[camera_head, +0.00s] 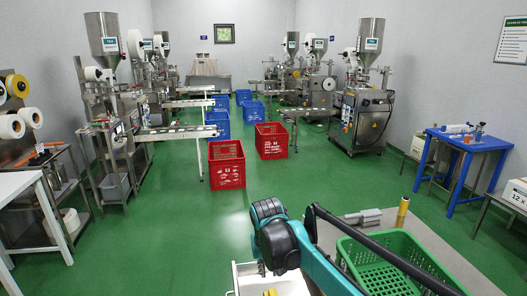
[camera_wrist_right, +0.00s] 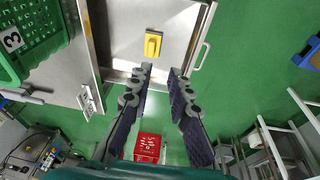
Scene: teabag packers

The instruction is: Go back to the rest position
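My right arm reaches in from the bottom of the head view, with a teal link and a dark joint. My right gripper (camera_wrist_right: 163,70) shows clearly in the right wrist view, its two dark fingers apart with nothing between them. Beyond its tips a yellow object (camera_wrist_right: 152,44) lies on a pale grey surface (camera_wrist_right: 125,20). A yellow object (camera_head: 270,292) also shows at the bottom edge of the head view. My left gripper is not in view.
A green basket (camera_head: 385,272) stands at the lower right of the head view, by a yellow cylinder (camera_head: 402,212). Red crates (camera_head: 226,165) and blue crates (camera_head: 218,128) stand between machines. A blue table (camera_head: 465,142) is at right. Green floor (camera_head: 165,235) is clear at centre left.

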